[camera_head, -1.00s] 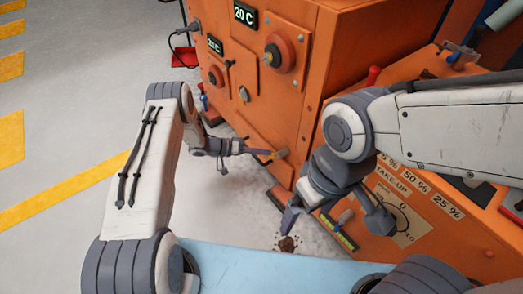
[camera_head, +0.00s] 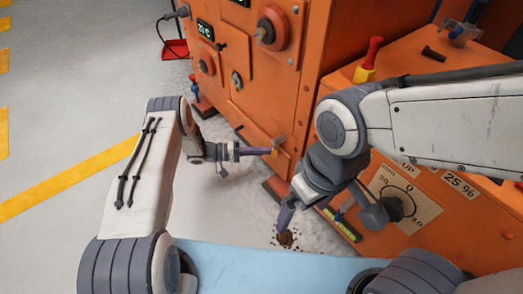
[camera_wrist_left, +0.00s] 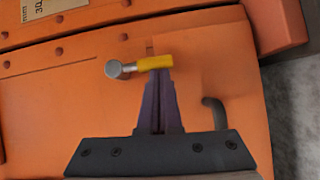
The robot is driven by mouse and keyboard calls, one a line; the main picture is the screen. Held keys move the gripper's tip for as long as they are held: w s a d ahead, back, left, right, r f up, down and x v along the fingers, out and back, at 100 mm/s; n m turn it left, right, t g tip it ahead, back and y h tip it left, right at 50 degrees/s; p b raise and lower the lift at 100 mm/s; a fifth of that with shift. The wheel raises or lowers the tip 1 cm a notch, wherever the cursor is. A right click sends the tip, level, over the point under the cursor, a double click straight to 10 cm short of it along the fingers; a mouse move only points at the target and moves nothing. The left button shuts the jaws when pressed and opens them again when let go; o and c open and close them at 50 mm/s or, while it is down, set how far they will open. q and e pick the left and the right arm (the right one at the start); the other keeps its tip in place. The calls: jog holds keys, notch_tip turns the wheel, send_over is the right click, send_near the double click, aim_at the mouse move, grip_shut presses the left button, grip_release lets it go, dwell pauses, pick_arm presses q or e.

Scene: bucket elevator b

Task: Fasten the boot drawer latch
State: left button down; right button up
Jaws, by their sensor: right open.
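The latch lever (camera_wrist_left: 155,64) has a yellow grip and a grey metal knob at its left end. It sits on an orange panel (camera_wrist_left: 60,100) in the left wrist view. In the head view the yellow lever (camera_head: 275,153) is at the lower edge of the orange machine. My left gripper (camera_wrist_left: 160,74) has its purple fingers together, with the tips at the yellow grip. Whether the grip is pinched between them is not clear. My right gripper (camera_head: 285,216) is open and empty, pointing down above the floor; only part of its fingers shows.
A dark curved handle (camera_wrist_left: 215,112) stands on the panel right of the lever. Dark crumbs (camera_head: 288,240) lie on the floor below my right gripper. The grey floor at left is clear.

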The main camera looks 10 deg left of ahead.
dwell(0.6)
pick_arm(q)
jog(key=w+v, duration=0.2)
jog(key=v, duration=1)
jog(key=shift+w+a+f+p, duration=0.3)
jog(key=shift+a+f+p, duration=0.1)
jog(key=shift+a, duration=0.3)
